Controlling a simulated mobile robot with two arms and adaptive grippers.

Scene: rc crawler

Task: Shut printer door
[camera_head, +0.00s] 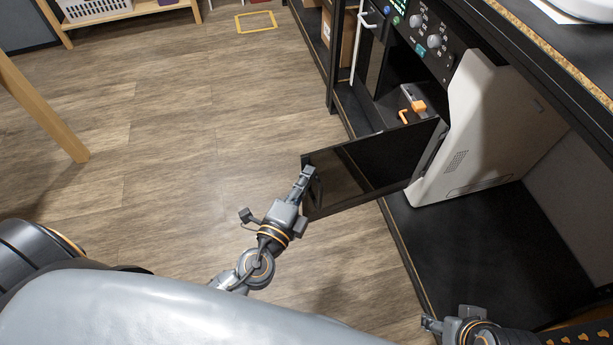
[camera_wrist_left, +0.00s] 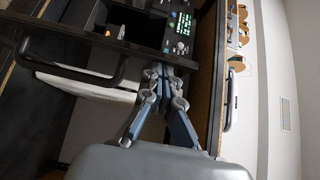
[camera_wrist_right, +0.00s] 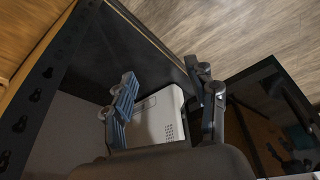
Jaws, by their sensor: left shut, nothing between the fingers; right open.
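The 3D printer (camera_head: 495,130) has a pale grey casing and stands on a black shelf at the right of the head view. Its dark glossy door (camera_head: 375,162) stands swung open, jutting left over the floor. In the right wrist view the door (camera_wrist_right: 268,105) shows at right, beside the pale casing (camera_wrist_right: 155,118). My left gripper (camera_head: 309,172) is shut and empty, at the door's free end; whether it touches cannot be told. Its closed fingers also show in the left wrist view (camera_wrist_left: 163,75). My right gripper (camera_head: 430,322) is open and empty, low at the right; its spread fingers frame the casing in its wrist view (camera_wrist_right: 165,90).
An orange part (camera_head: 417,105) sits inside the open printer. Control knobs (camera_head: 434,41) are above the opening. The black shelf (camera_head: 480,245) beside the printer is bare. The wooden floor (camera_head: 190,140) left of the door is clear. A wooden table leg (camera_head: 40,110) stands at the left.

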